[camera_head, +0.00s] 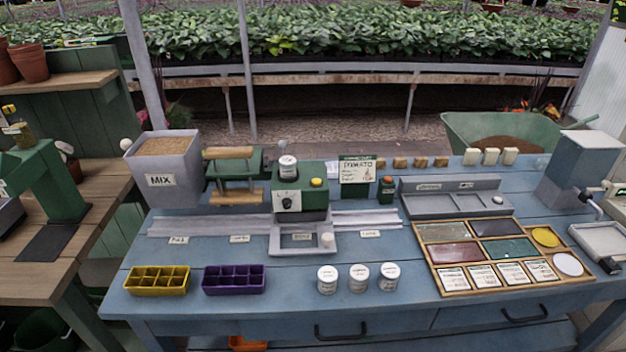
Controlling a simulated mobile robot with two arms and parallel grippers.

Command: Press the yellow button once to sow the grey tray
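The yellow button (317,183) is on the upper right of a green seeding machine (313,201) in the middle of the bench. The machine's front has a dial (288,201), and a white jar (288,166) stands on top. A shallow grey tray-like frame (275,244) lies at the machine's foot, with a pale knob (327,240) on its right. I cannot tell whether a separate grey tray sits in it. Neither of my grippers shows clearly, and nothing is touching the button.
A yellow cell tray (158,281), a purple cell tray (234,280) and three white jars (359,278) stand along the front. A MIX bin (165,170) is at left. A wooden sorting tray (437,282) and a blue machine (577,170) are at right.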

